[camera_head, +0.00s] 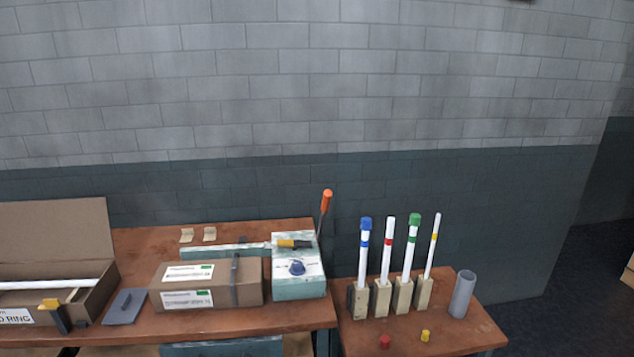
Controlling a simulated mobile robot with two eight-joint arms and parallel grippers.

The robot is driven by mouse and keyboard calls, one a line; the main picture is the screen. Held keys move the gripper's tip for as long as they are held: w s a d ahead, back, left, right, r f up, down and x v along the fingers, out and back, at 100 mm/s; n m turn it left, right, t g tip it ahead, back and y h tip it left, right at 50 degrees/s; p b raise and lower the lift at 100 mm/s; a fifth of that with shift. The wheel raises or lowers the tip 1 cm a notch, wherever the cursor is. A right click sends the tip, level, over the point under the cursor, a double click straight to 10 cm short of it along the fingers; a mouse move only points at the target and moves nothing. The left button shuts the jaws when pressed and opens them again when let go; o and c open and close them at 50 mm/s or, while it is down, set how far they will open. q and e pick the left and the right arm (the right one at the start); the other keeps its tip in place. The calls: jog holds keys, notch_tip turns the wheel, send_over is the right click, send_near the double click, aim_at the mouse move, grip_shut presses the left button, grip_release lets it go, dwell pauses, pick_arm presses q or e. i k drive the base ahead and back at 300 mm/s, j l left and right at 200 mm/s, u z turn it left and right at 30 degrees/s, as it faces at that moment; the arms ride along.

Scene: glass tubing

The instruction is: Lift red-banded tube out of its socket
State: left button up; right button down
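The red-banded tube (386,262) is white with a red band near its top and has no cap on it. It stands upright, tilted slightly, in a pale block socket (380,300) on the right-hand table. The socket hides its lower end. It is second from the left in a row of tubes, between a blue-capped tube (363,262) and a green-capped tube (408,262). Neither of my grippers shows in the head view, and nothing is seen touching the tube.
A thin yellow-banded tube (431,255) stands right of the green-capped one, beside a grey cylinder (462,294). A red cap (384,341) and yellow cap (425,335) lie in front. The left table holds a cardboard box (185,287) and an instrument box (298,285).

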aim_at(390, 223)
jog(key=i+l+u, duration=0.15)
jog(key=i+l, duration=0.25)
jog(key=i, duration=0.25)
jog(key=i+l+u, duration=0.1)
jog(key=i+l, duration=0.35)
jog(key=i, duration=0.15)
